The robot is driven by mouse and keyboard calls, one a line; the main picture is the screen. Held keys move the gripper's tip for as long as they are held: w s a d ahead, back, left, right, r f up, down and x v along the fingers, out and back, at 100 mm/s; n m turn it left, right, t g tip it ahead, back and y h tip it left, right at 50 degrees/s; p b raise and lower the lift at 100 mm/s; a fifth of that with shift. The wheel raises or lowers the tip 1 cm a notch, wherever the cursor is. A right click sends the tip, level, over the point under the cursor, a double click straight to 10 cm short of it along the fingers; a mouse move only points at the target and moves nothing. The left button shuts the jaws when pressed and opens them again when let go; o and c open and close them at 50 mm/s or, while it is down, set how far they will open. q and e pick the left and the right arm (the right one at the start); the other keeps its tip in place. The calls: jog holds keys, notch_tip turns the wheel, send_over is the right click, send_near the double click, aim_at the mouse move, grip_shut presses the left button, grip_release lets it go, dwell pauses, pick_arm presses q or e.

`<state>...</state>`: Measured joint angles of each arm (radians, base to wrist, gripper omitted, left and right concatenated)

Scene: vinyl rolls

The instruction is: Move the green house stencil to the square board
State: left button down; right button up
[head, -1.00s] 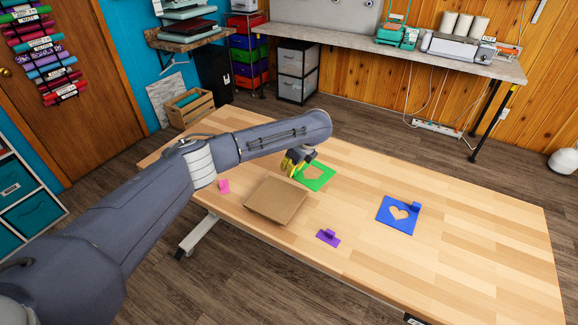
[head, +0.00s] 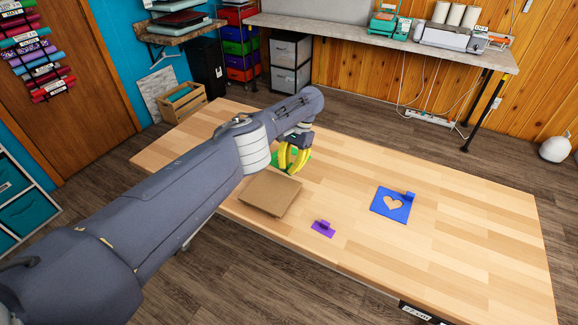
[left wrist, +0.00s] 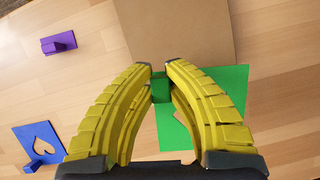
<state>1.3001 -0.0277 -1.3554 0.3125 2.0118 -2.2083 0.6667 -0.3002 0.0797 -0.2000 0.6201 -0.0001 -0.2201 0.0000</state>
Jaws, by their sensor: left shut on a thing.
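The green house stencil (head: 304,156) lies at the far edge of the square board, mostly hidden behind my left gripper in the head view. It also shows in the left wrist view (left wrist: 232,88), flat, with a small green block handle (left wrist: 161,88) between the fingertips. My left gripper (head: 290,168) has yellow fingers and is shut on that handle; it also shows in the left wrist view (left wrist: 160,72). The brown square board (head: 270,193) lies on the table just in front of the stencil. I cannot tell whether the stencil touches the table or the board. My right gripper is not in view.
A blue heart stencil (head: 388,207) lies to the right on the wooden table (head: 460,240). A small purple piece (head: 323,229) lies in front of the board. The right half of the table is mostly clear.

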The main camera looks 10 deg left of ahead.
pick_arm(q)
jog(key=n, duration=0.1)
jog(key=n+h, duration=0.1)
jog(key=n, duration=0.1)
jog(key=n+h, duration=0.1)
jog(key=n, duration=0.1)
jog(key=shift+s+d+f, duration=0.1)
jog(key=shift+s+f, duration=0.15)
jog(key=shift+s, duration=0.05)
jog(key=n, duration=0.1)
jog(key=n+h, duration=0.1)
jog(key=n, duration=0.2)
jog(key=shift+s+f+h, duration=0.25)
jog(key=shift+h, duration=0.05)
jog(key=n, duration=0.2)
jog(key=n+h, duration=0.1)
jog(key=n, duration=0.2)
jog(key=shift+s+d+t, duration=0.15)
jog(key=shift+s+t, duration=0.05)
jog(key=shift+t, duration=0.2)
jog(key=n+t, duration=0.1)
jog(key=n, duration=0.2)
jog(key=n+t+h, duration=0.1)
jog(key=n, duration=0.2)
jog(key=shift+d+r+h, duration=0.1)
jog(key=shift+d+h, duration=0.05)
jog(key=shift+h, duration=0.15)
jog(key=shift+d+f, duration=0.1)
jog(key=shift+f, duration=0.2)
jog(key=shift+f, duration=0.25)
